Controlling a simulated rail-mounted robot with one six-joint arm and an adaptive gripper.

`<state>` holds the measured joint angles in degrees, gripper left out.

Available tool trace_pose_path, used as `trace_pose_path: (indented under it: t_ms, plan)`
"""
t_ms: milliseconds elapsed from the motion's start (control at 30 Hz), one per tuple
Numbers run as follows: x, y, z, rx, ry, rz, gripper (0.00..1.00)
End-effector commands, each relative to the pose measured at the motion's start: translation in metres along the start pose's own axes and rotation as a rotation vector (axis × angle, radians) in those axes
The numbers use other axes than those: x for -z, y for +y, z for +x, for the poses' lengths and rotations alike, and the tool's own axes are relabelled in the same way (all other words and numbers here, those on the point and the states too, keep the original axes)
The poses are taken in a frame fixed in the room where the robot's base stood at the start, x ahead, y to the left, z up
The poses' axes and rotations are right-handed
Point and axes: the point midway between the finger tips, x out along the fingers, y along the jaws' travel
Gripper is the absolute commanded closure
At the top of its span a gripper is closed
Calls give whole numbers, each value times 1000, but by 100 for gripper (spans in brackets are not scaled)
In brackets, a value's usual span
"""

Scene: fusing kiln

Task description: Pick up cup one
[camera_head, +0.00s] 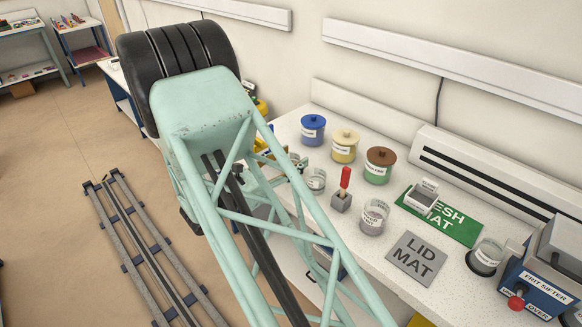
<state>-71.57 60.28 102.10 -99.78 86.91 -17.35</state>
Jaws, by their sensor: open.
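Clear cups with pale labels stand on the white speckled counter (455,285). A second cup (316,180) is further left, close to my arm's lattice link. A third cup (486,258) stands at the right, by the blue frit sifter. Their labels are too small to read, so I cannot tell which is cup one. My pale green arm crosses the middle of the view and hides part of the counter.
A red-handled tool (344,180) stands in a block. A green mat (452,222), grey lid mat (415,259) and frit sifter (544,278) lie rightward.

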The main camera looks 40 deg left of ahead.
Motion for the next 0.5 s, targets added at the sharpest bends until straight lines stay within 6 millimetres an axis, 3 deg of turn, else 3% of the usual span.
trace_pose_path:
  t_ms: [367,500]
  plan:
    - [0,0,0,0,0,0,55]
    - [0,0,0,0,0,0,65]
